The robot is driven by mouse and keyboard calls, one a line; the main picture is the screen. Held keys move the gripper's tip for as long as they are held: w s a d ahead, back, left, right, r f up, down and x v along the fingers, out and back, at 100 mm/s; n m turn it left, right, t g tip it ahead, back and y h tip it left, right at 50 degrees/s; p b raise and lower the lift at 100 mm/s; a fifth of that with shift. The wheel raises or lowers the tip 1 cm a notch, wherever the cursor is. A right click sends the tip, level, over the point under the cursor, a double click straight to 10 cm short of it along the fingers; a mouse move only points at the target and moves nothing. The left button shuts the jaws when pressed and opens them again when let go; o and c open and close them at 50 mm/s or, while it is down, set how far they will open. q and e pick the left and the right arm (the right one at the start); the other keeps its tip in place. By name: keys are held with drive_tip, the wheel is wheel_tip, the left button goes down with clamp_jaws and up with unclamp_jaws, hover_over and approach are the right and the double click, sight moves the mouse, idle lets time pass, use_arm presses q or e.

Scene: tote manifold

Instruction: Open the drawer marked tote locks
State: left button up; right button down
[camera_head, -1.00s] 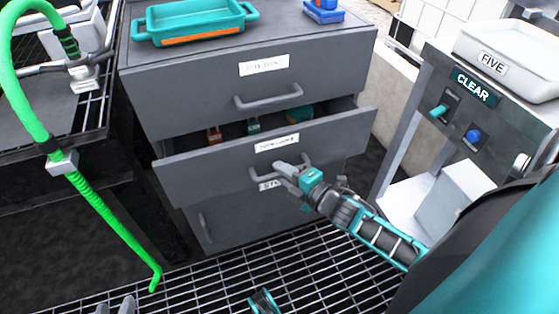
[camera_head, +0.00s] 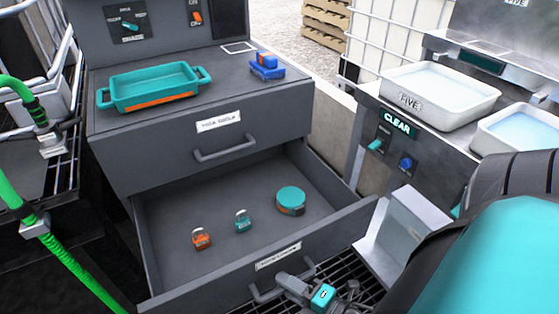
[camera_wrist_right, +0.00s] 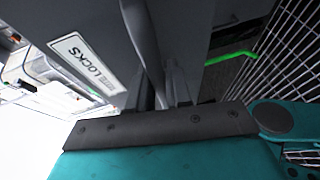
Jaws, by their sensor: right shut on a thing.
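The middle drawer (camera_head: 345,222) of the grey cabinet is pulled well out. Its front label is small in the head view, but the right wrist view shows a label (camera_wrist_right: 88,62) reading "LOCKS". My right gripper (camera_head: 281,283) is shut on this drawer's bar handle (camera_head: 260,297), and the handle (camera_wrist_right: 142,45) runs between the fingers in the wrist view. Inside the drawer lie an orange padlock (camera_head: 201,239), a teal padlock (camera_head: 241,222) and a round teal-topped item (camera_head: 290,200). My left gripper is out of view.
The top drawer (camera_head: 218,142) is closed. On the cabinet top stand a teal tray (camera_head: 152,90) and a blue block-like object (camera_head: 266,68). A green hose (camera_head: 62,255) hangs at left.

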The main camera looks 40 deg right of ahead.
drive_tip(key=shift+s+a, duration=0.15)
drive_tip(key=shift+s, duration=0.35)
drive_tip(key=c, duration=1.1)
unclamp_jaws()
drive_tip(key=p+v, duration=0.1)
drive_tip(key=v, duration=1.2)
drive_tip(key=shift+r+p, duration=0.1)
drive_tip(key=shift+p, duration=0.25)
